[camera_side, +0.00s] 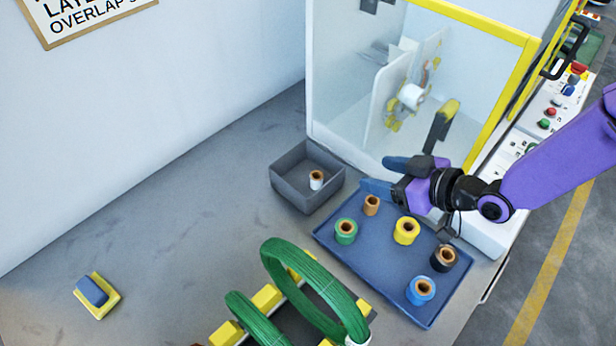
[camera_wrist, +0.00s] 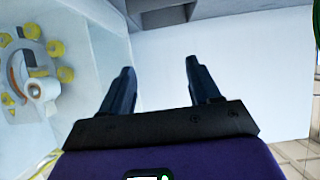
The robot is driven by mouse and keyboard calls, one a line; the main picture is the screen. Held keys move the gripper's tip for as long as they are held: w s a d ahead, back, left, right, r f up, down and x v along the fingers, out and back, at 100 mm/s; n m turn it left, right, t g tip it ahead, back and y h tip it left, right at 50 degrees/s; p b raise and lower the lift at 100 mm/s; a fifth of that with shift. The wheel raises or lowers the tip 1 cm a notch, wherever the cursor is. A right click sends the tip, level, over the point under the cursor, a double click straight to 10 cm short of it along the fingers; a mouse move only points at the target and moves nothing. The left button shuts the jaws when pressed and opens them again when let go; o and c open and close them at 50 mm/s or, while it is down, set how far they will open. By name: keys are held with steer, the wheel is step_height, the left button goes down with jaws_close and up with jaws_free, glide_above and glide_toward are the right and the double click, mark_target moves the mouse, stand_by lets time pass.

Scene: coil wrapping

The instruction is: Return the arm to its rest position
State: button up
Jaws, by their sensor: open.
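My gripper (camera_side: 378,174) is at the end of my purple arm, above the back part of the blue tray (camera_side: 372,259) and in front of the wrapping machine. Its dark fingers point left and are spread apart. In the wrist view my gripper (camera_wrist: 160,88) shows two separate fingers with nothing between them. A pale wall fills the view beyond the fingertips. No coil or roll is held.
The tray holds several rolls, including a green roll (camera_side: 345,231) and a yellow roll (camera_side: 405,231). A grey bin (camera_side: 290,186) contains one white roll (camera_side: 317,180). Green coils (camera_side: 318,290) stand in front. The wrapping machine (camera_side: 345,85) has a yellow frame. The table's left side is mostly clear.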

steer(key=shift+s+d+r, duration=0.15)
steer(key=shift+s+d, duration=0.1)
steer(key=shift+d, duration=0.05)
stand_by(0.4)
steer(key=s+d+r+n+g+h, duration=0.1)
steer(key=s+d+r+g+h, duration=0.1)
steer(key=s+d, duration=0.6)
steer(key=s+d+r+n+g+h, duration=0.1)
steer(key=s+d+r+g+h, duration=0.2)
steer(key=s+d, duration=0.5)
steer(key=s+d+r+n+g+h, duration=0.1)
steer(key=s+d+r+g+h, duration=0.2)
steer(key=d, duration=1.4)
steer(key=s+r, duration=0.2)
steer(key=s, duration=0.3)
steer(key=shift+s+d+n, duration=0.15)
steer(key=shift+d+n, duration=0.15)
